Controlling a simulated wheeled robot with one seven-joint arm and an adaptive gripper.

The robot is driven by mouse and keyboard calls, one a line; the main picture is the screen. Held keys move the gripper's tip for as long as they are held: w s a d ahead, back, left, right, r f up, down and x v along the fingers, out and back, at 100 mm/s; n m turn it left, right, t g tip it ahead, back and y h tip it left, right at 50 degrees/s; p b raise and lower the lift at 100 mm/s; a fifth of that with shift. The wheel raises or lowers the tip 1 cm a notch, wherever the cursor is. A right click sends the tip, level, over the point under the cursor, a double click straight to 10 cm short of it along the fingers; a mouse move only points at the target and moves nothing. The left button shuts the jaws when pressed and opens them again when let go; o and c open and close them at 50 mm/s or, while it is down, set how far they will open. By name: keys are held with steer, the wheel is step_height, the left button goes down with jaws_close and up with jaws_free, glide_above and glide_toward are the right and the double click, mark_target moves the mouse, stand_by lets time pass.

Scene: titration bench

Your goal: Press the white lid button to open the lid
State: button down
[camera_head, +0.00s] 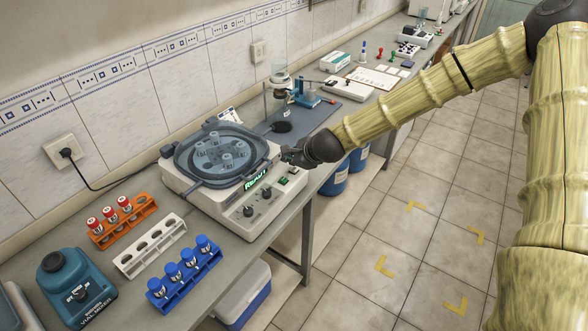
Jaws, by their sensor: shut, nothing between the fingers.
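The centrifuge (212,205) is a white machine with a dark grey lid (186,177) over its bowl. The lid looks shut, and a rotor with several tube places shows through its round window. Its green display (257,174) reads "READY". Two dark knobs (249,211) and a small green switch (283,181) sit on the front panel. My gripper (286,156) is shut and empty at the panel's right end, close above it. I cannot make out the white lid button; my gripper may hide it. I cannot tell whether the fingertips touch the panel.
Left of the centrifuge stand an orange rack (122,222) with red-capped tubes, a white rack (151,246), a blue rack (185,274) with blue-capped tubes, and a teal vial mixer (76,288). Behind my gripper are a burette stand (279,88) and a grey mat (325,112).

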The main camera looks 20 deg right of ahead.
mark_target(291, 170)
steer(key=shift+f, duration=0.2)
steer(key=shift+f+b, duration=0.25)
steer(key=shift+b, duration=0.2)
steer(key=shift+f+b, duration=0.4)
steer(key=shift+f, duration=0.1)
stand_by(0.9)
steer(key=shift+r, duration=0.1)
steer(key=shift+r+p, duration=0.6)
steer(key=shift+r, duration=0.35)
steer(key=shift+r+p, duration=1.8)
steer(key=shift+r, duration=0.65)
steer(key=shift+f, duration=0.1)
